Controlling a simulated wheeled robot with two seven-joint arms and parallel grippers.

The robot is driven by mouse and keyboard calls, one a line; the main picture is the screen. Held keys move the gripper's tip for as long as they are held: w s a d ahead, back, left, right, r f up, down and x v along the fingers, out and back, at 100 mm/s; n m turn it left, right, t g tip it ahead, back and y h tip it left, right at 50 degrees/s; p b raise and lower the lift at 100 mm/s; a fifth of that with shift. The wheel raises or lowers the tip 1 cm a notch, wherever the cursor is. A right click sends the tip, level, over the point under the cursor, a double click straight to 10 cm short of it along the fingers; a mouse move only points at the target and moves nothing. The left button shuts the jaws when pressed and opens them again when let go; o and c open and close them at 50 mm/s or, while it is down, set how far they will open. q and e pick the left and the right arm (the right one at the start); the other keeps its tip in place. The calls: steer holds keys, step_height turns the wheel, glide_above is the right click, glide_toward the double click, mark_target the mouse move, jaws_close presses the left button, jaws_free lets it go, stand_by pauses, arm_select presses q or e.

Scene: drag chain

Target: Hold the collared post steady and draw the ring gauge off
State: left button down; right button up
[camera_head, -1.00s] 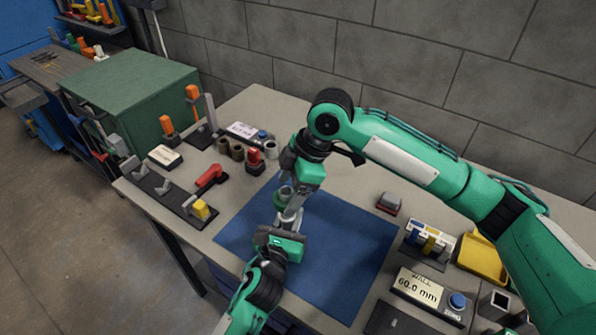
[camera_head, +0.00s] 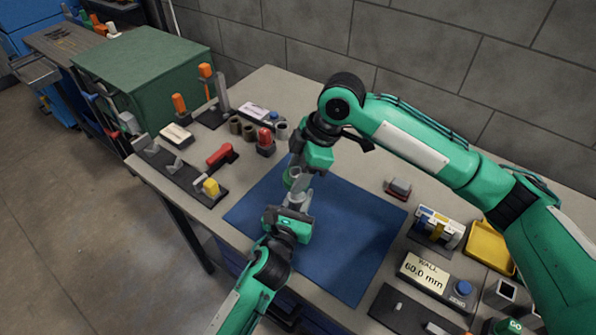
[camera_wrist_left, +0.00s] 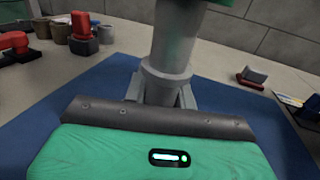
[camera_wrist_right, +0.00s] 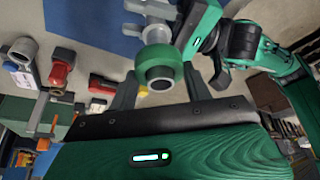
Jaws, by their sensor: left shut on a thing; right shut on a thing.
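The collared post (camera_head: 296,198) is a grey cylinder with a wider collar, standing upright over the blue mat. It fills the middle of the left wrist view (camera_wrist_left: 172,50). My left gripper (camera_head: 294,207) is shut on the post low down; its fingertips are partly hidden. The ring gauge (camera_wrist_right: 160,66) is a thick green ring around the upper post, whose hollow grey end shows inside it. My right gripper (camera_wrist_right: 163,88) is shut on the ring, with one finger on each side. In the head view the right gripper partly covers the ring.
The blue mat (camera_head: 345,235) is mostly bare. A wall closes off the back.

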step_height(320, 180, up, 12)
steer(key=shift+f, duration=0.25)
stand_by(2.1)
arm_select(q)
steer(key=c, duration=1.1)
jaws_free()
steer(key=shift+o, duration=0.2)
steer(key=v, duration=1.2)
